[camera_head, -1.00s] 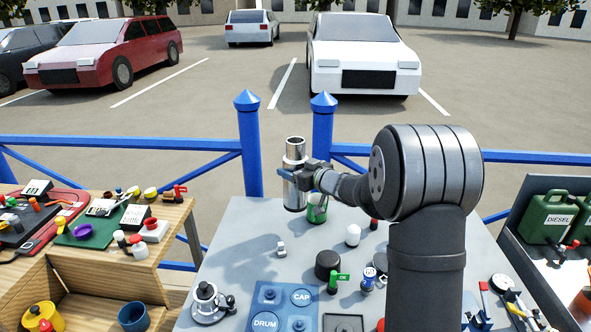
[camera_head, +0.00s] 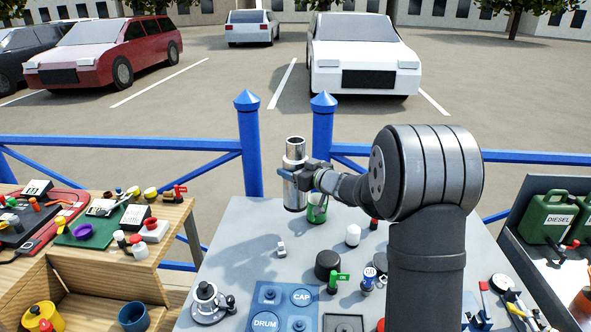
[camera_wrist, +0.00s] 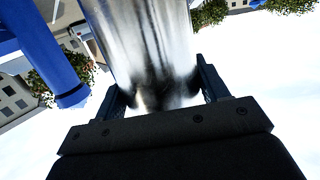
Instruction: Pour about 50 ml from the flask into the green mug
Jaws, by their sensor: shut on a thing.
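The flask (camera_head: 295,150) is a shiny silver cylinder in the head view. My gripper (camera_head: 296,181) is shut around its body and holds it nearly upright above the table's far edge. In the wrist view the flask (camera_wrist: 145,40) fills the upper middle, between the two dark fingers of my gripper (camera_wrist: 157,92). The green mug (camera_head: 317,210) stands on the grey table just right of and below the flask in the picture, partly hidden by my gripper and wrist. I cannot see inside the mug or any liquid.
The grey table (camera_head: 240,228) also bears a white-topped object (camera_head: 352,235), a black round object (camera_head: 327,264), a blue board marked DRUM and CAP (camera_head: 283,312) and a silver pot-like item (camera_head: 207,303). A blue railing (camera_head: 200,143) runs behind. The table's left far part is mostly clear.

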